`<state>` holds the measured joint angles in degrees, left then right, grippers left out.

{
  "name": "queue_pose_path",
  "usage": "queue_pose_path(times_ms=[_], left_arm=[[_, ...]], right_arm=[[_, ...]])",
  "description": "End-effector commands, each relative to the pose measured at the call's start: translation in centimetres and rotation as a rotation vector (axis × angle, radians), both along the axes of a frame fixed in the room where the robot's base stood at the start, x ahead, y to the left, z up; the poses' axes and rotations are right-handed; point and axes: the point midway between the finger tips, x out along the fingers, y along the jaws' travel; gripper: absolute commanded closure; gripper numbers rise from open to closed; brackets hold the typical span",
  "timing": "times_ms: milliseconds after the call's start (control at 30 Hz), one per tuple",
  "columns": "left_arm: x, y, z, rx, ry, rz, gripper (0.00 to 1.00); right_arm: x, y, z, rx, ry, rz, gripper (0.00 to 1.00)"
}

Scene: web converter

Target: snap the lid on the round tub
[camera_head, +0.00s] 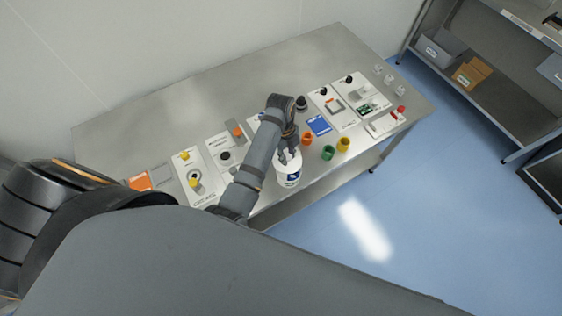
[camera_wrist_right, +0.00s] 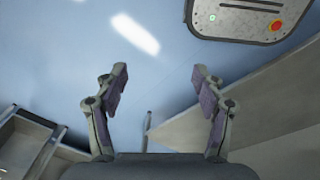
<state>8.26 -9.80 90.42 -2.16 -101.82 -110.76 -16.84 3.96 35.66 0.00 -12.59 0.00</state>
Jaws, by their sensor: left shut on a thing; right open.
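The round tub (camera_head: 289,177) is white with a blue label and stands near the front edge of the steel table in the head view. My left gripper (camera_head: 289,157) points down at the tub's top and is shut on a white piece there, which looks like the lid. The fingers and arm hide much of this piece, so I cannot tell whether it is seated on the rim. My right gripper (camera_wrist_right: 158,84) is open and empty in the right wrist view, with blue floor beyond it. The tub is not in that view.
White boards with small parts lie on both sides. A shelf (camera_head: 510,75) stands at the right beyond clear floor.

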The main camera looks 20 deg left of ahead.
Motion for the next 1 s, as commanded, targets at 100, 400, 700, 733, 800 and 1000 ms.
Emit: queue_pose_path(times_ms=[100, 400, 700, 733, 800, 1000], left_arm=[[0.3, -0.1, 0.1, 0.001, 0.002, -0.009, 0.95], [0.3, -0.1, -1.0, 0.002, 0.004, -0.01, 0.95], [0.3, -0.1, -4.5, 0.002, 0.002, -0.01, 0.95], [0.3, -0.1, -4.9, 0.002, 0.002, -0.01, 0.95], [0.2, -0.1, -5.4, 0.001, 0.002, -0.009, 0.95], [0.3, -0.1, -6.2, 0.001, 0.0, -0.009, 0.95]], right_arm=[[0.0, -0.2, 0.0, -0.002, 0.0, 0.001, 0.31], [-1.1, -1.5, 0.0, -0.018, 0.016, 0.005, 0.31], [-0.6, -1.3, -0.3, -0.016, 0.009, 0.005, 0.31], [-0.5, -1.2, -0.5, -0.015, 0.007, 0.005, 0.31], [-0.5, -0.9, -0.8, -0.012, 0.007, 0.003, 0.31], [-0.5, -0.2, -1.1, -0.003, 0.007, 0.0, 0.31]])
